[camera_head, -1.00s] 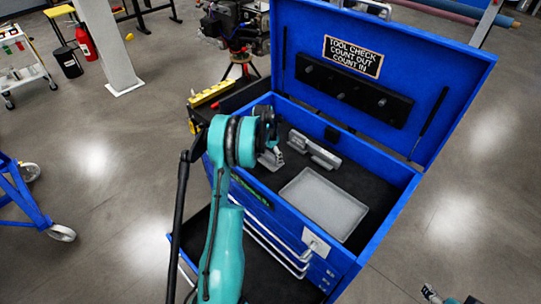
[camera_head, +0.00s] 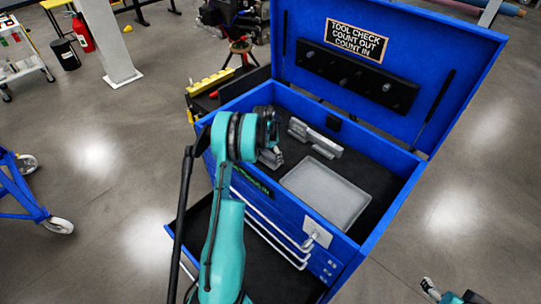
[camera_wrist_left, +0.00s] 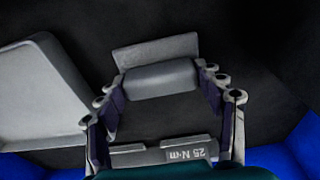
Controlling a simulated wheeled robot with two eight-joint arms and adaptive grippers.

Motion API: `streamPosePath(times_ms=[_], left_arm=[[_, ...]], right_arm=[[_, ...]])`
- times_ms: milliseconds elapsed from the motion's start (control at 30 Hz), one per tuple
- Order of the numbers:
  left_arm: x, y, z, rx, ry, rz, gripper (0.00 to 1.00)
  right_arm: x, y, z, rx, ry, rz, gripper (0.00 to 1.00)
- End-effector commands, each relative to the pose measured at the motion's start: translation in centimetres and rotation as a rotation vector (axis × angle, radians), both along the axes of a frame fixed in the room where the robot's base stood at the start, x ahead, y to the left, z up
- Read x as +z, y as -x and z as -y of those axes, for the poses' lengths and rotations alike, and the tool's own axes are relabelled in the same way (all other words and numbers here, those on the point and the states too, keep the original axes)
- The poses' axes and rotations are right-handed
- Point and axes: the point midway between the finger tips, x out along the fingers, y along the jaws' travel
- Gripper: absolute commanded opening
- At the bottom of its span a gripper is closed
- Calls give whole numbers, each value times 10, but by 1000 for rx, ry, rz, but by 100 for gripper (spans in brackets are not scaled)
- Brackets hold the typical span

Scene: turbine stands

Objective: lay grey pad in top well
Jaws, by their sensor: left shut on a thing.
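My left gripper (camera_wrist_left: 158,88) is shut on a grey piece (camera_wrist_left: 162,80), which I take for the grey pad; it looks like a rounded block between the fingers. In the head view my left gripper (camera_head: 270,152) is low over the left part of the blue chest's open top well (camera_head: 376,192), mostly hidden by its own wrist. A flat grey piece (camera_wrist_left: 156,51) shows just beyond the held one in the wrist view. I cannot tell whether the pad touches the dark floor. Part of my right arm shows at the bottom right; its jaw state is unclear.
A shallow grey tray (camera_head: 326,193) lies in the well, right of my left gripper. A grey bar-like fixture (camera_head: 315,138) stands behind. The raised blue lid (camera_head: 440,60) bounds the back. A lower drawer (camera_head: 255,262) is open at the front.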

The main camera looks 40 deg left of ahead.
Motion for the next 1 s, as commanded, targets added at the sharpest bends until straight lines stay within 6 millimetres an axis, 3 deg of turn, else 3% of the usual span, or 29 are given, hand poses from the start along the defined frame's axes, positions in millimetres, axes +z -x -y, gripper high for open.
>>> streamPosePath(times_ms=[400,433,500,767,800,1000], left_arm=[[-7,0,0,0,0,0,16],[-7,0,0,0,0,0,70],[-7,0,0,0,0,0,89],[-7,0,0,0,0,0,92],[-7,0,0,0,0,0,99],[-7,0,0,0,0,0,99]], right_arm=[[-8,0,0,0,0,0,66],[-8,0,0,0,0,0,66],[-7,0,0,0,0,0,66],[-7,0,0,0,0,0,66],[-7,0,0,0,0,0,66],[-7,0,0,0,0,0,66]])
